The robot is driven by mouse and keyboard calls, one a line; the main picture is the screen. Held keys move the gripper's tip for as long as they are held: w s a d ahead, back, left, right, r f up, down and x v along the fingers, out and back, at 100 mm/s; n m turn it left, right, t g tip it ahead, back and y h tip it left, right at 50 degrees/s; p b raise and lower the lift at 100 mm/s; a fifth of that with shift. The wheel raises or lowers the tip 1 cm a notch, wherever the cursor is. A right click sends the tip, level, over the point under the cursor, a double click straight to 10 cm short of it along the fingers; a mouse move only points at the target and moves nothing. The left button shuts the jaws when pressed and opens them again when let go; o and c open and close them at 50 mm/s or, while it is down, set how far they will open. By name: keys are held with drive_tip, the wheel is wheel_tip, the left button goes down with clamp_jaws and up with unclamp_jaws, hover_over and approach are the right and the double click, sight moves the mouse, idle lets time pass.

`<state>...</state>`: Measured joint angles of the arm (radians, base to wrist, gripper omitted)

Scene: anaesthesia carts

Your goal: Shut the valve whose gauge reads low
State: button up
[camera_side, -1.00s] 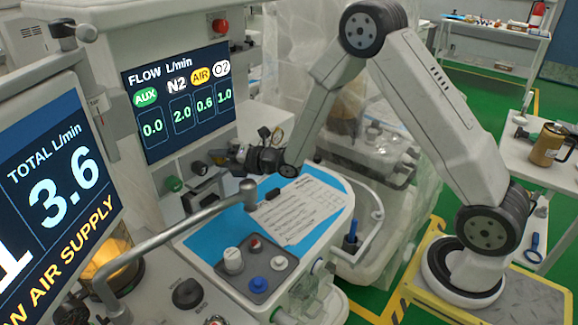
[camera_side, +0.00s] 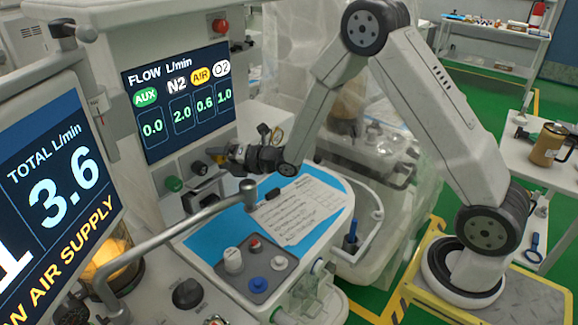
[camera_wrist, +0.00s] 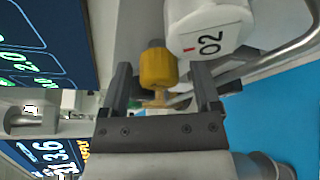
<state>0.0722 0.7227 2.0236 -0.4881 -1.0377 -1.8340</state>
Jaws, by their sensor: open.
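A flow screen (camera_side: 178,100) in the side view reads AUX 0.0, N2 2.0, AIR 0.6 and O2 1.0, with AIR on a yellow label. A row of knobs sits below it, including a green knob (camera_side: 173,184) and a black knob (camera_side: 199,168). In the wrist view, a yellow knob (camera_wrist: 158,67) shows between my gripper's (camera_wrist: 161,75) two fingertips, with a gap on each side. My gripper is open and holds nothing. A white knob marked O2 (camera_wrist: 208,28) is close beside the right finger. In the side view, my gripper (camera_side: 228,153) partly hides the knobs.
A large screen (camera_side: 55,170) at left reads TOTAL 3.6 and shows a cut-off AIR SUPPLY message. A grey rail (camera_side: 170,235) crosses in front of the knobs. A blue worktop (camera_side: 205,242) below holds a paper sheet (camera_side: 297,208) and a small knob tray (camera_side: 256,270).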

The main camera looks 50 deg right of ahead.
drive_tip(key=shift+n+g+h, duration=0.3)
drive_tip(key=shift+n+h, duration=0.2)
drive_tip(key=shift+n, duration=0.6)
drive_tip(key=shift+s+d, duration=0.1)
drive_tip(key=shift+s, duration=0.15)
drive_tip(key=s+d+r, duration=0.2)
drive_tip(key=s+r, duration=0.4)
drive_tip(key=r, duration=0.1)
drive_tip(key=shift+s, duration=0.35)
